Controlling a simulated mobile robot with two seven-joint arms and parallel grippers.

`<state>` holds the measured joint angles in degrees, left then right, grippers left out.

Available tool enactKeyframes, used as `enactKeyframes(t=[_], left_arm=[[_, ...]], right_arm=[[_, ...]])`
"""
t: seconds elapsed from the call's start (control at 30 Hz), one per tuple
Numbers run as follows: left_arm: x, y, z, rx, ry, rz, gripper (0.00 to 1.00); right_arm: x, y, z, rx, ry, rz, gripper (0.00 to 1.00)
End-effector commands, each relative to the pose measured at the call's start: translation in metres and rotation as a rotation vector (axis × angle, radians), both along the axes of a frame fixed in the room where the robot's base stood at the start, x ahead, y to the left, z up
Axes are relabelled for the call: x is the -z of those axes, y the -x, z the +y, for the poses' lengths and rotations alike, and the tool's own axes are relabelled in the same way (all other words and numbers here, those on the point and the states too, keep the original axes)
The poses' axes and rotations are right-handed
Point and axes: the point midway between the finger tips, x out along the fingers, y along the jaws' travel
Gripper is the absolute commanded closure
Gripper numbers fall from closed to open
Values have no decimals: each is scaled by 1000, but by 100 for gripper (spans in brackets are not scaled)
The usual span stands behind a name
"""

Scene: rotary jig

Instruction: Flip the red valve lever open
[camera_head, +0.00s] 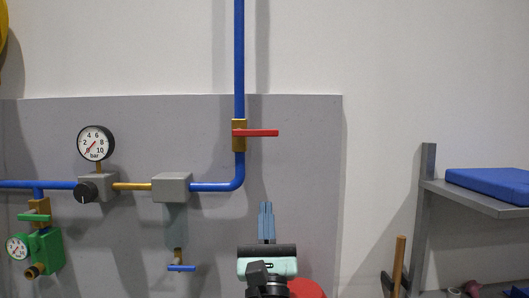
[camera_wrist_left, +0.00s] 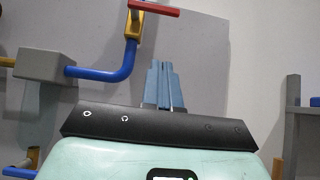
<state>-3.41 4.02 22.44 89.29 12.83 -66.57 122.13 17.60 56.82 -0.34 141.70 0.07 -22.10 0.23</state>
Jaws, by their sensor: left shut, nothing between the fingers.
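The red valve lever (camera_head: 256,133) sticks out horizontally to the right from a brass valve body (camera_head: 239,143) on the vertical blue pipe (camera_head: 239,60). In the left wrist view the red lever (camera_wrist_left: 154,7) shows at the top edge, partly cut off, above the brass valve (camera_wrist_left: 133,24). My left gripper (camera_head: 266,207) is below and a little right of the lever, apart from it, with its blue fingers pointing up. The fingers (camera_wrist_left: 162,66) are together and hold nothing. My right gripper is in neither view.
A pressure gauge (camera_head: 96,143), a grey box (camera_head: 172,187) and a green regulator (camera_head: 45,250) are on the grey panel (camera_head: 305,170) to the left. A shelf (camera_head: 470,199) with a blue pad (camera_head: 490,184) stands at the right. The panel right of the lever is clear.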

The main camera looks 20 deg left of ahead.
Motion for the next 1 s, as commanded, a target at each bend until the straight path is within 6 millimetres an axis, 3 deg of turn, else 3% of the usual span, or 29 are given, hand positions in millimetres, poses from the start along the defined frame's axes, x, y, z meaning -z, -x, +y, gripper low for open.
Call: enactKeyframes(t=[0.37, 0.83, 1.0], left_arm=[[-7, -6, 3, -1, -1, 0, 100], [-78, -65, 31, -2, 0, -2, 100], [-102, -64, 31, 0, 0, -3, 100]], right_arm=[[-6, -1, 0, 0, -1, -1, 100], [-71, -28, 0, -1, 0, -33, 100], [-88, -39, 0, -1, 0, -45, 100]])
